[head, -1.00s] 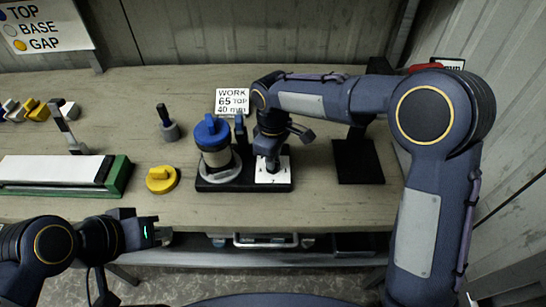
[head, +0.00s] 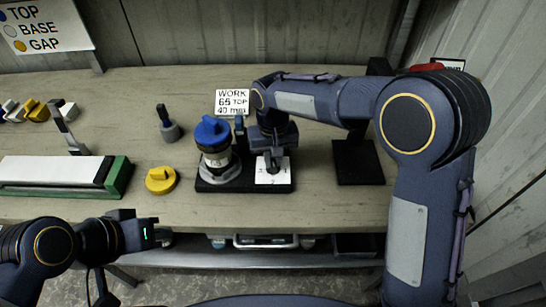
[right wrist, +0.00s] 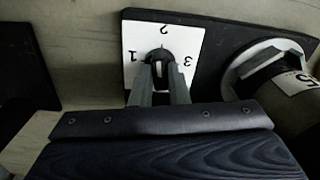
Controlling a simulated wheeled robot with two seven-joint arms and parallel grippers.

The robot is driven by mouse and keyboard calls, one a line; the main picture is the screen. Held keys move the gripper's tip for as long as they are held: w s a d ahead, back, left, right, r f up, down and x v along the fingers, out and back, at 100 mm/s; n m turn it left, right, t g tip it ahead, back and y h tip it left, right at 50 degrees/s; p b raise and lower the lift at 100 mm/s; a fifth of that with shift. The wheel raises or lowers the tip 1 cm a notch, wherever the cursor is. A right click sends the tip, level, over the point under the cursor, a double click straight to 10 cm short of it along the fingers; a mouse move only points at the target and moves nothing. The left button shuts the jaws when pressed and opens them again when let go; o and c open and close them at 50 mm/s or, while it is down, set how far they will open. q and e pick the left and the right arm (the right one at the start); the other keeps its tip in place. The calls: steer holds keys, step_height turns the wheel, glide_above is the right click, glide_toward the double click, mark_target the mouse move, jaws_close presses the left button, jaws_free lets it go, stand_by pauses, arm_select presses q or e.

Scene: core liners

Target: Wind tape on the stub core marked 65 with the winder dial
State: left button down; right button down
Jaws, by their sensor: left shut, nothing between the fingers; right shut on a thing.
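The winder (head: 243,181) is a black base with a white dial plate (head: 283,177) marked 1, 2 and 3. My right gripper (head: 271,160) is shut on the small dark dial knob (right wrist: 159,60), whose pale mark faces about toward the 2 in the right wrist view. The stub core (head: 216,161) stands upright on the winder's grey disc with a blue cap (head: 210,130) on top. It now looks dark with a white label; the label shows partly in the right wrist view (right wrist: 298,82). My left gripper (head: 150,233) is shut and empty, low in front of the bench edge.
A sign (head: 232,101) reads WORK 65 TOP 40 mm. A yellow cap (head: 161,180) lies left of the winder, with a grey-and-black tool (head: 168,124) behind it. A green-ended white block (head: 118,176) is further left. A black stand (head: 357,162) is at right.

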mark_target(273, 161)
steer(key=shift+m, duration=0.9)
steer(key=c, duration=1.4)
jaws_free()
step_height(273, 161, up, 8)
steer(key=shift+f, duration=0.1)
